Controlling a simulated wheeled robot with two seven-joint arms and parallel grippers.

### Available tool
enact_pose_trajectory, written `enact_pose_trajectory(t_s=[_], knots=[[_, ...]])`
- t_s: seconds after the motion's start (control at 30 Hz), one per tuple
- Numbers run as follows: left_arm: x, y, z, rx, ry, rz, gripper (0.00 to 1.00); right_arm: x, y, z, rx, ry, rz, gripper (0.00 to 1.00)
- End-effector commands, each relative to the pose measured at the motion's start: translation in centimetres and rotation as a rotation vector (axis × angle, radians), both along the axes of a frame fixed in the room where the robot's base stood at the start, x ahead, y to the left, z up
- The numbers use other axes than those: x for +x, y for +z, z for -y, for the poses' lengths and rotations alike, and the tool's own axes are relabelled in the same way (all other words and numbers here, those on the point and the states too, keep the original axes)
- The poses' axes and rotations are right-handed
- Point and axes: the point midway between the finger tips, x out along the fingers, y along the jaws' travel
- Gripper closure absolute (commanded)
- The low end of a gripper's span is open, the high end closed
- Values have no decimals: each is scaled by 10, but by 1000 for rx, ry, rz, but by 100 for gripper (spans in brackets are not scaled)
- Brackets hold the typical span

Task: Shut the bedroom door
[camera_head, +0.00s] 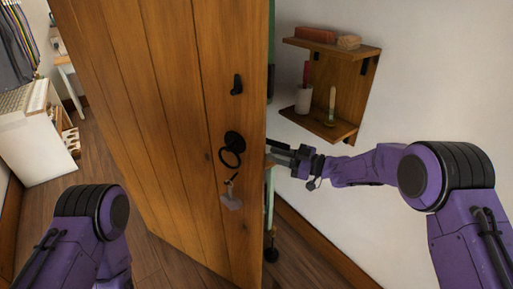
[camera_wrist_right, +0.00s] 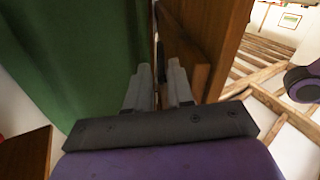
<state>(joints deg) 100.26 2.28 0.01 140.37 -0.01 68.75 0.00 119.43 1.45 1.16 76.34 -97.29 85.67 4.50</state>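The bedroom door (camera_head: 165,110) is a tall wooden plank door standing open, filling the middle of the head view. It carries a black ring handle (camera_head: 231,152), a small black hook above, and a key with a grey tag (camera_head: 231,195) below. My right gripper (camera_head: 275,151) reaches in from the right to the door's free edge, its fingertips partly hidden there. In the right wrist view the fingers (camera_wrist_right: 160,82) are close together with a narrow gap, beside the brown wood (camera_wrist_right: 215,45). I cannot tell whether they touch it. My left gripper is out of view; only my left arm shows.
A wooden wall shelf (camera_head: 335,85) with a white cup and candle holder hangs above my right forearm. Green cloth (camera_wrist_right: 70,55) hangs left of the fingers in the wrist view. A white cabinet (camera_head: 35,135) stands at the far left. Wood floor (camera_head: 90,165) is clear left of the door.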

Motion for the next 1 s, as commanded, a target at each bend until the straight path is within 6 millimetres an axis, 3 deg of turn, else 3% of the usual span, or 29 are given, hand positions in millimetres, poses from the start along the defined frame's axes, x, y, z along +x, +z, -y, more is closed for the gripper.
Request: enact_pose_trajectory(t_s=[0.2, 0.4, 0.67, 0.73, 0.9, 1.0], knots=[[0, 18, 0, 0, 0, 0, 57, 20, 3, -44, 0, 0, -1, 78], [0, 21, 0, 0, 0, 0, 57, 30, 0, -63, 0, -3, -2, 78], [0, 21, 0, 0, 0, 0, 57, 32, 0, -66, 2, -3, -2, 78], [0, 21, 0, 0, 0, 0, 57, 32, 0, -66, 2, -3, -2, 98], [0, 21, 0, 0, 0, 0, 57, 32, 0, -65, 1, -3, -3, 100], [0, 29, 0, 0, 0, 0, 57, 31, 4, -55, -15, -17, -11, 100]])
